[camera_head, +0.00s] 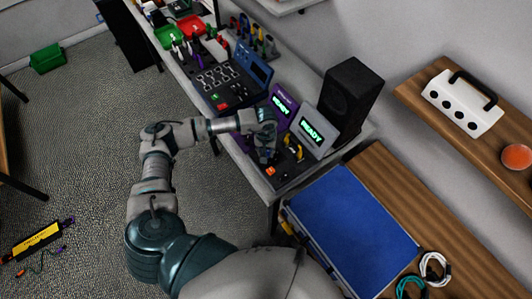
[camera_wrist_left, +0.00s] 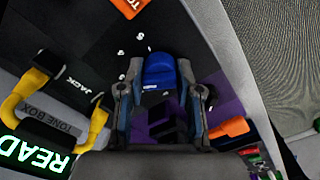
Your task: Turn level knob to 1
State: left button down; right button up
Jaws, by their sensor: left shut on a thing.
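In the left wrist view, the blue level knob (camera_wrist_left: 160,70) stands on a dark panel with small white marks around part of it. Its pointer setting cannot be read clearly. My left gripper (camera_wrist_left: 160,92) has a finger on each side of the knob and is shut on it. In the head view my left gripper (camera_head: 266,153) is over the dark panel at the front of the tone box, and it hides the knob there. The tone box's grey display (camera_head: 314,131) reads READY. My right gripper is not in view.
A yellow looped part (camera_wrist_left: 37,84) is beside the JACK label, close to the fingers. An orange label (camera_wrist_left: 128,5) and an orange piece (camera_wrist_left: 229,128) are also close. A purple display box (camera_head: 284,103) and a black speaker (camera_head: 350,95) stand behind. A blue case (camera_head: 355,225) is at right.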

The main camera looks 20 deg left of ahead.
pick_arm(q)
jog(key=n+b, duration=0.3)
jog(key=n, duration=0.2)
jog(key=shift+f+n, duration=0.15)
jog(key=shift+n, duration=0.15)
jog(key=n+b, duration=0.2)
jog(key=shift+n, duration=0.4)
jog(key=n+b, duration=0.1)
jog(key=n, duration=0.2)
jog(key=shift+n, duration=0.3)
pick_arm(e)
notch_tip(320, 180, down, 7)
pick_arm(q)
jog(key=shift+n+b, duration=0.5)
jog(key=shift+n, duration=0.4)
jog(key=shift+r+n+b, duration=0.2)
jog(key=shift+n+b, duration=0.35)
jog(key=shift+n, duration=1.75)
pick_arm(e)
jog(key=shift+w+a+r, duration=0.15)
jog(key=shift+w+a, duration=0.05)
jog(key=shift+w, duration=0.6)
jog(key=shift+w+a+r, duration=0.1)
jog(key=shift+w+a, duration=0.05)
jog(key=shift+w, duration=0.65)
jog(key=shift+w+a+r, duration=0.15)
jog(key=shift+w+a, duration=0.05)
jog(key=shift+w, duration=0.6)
